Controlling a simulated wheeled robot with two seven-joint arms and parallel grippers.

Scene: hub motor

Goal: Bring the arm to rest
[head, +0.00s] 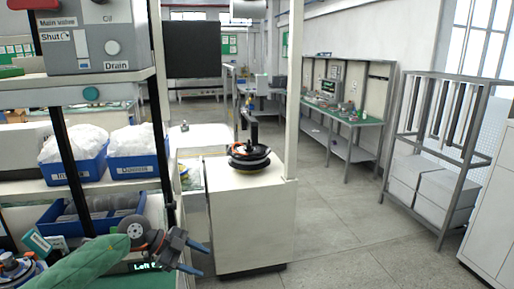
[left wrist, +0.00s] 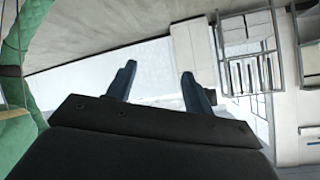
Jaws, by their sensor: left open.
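My left gripper (head: 196,256) is in the lower left of the head view, at the end of my green-sleeved arm. Its two blue fingers are apart, with nothing between them. The left wrist view shows the same open fingers (left wrist: 158,85) with only floor, wall and a distant rack beyond them. In the head view the gripper is in front of the shelf unit and left of the white cabinet, touching nothing that I can make out. My right gripper is in neither view.
A white cabinet (head: 240,225) bears a black and orange round part (head: 248,158). Blue bins (head: 72,170) stand on the shelf unit at left. A control box (head: 88,38) sits above. A metal rack (head: 437,150) stands at right. The floor (head: 330,225) between is clear.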

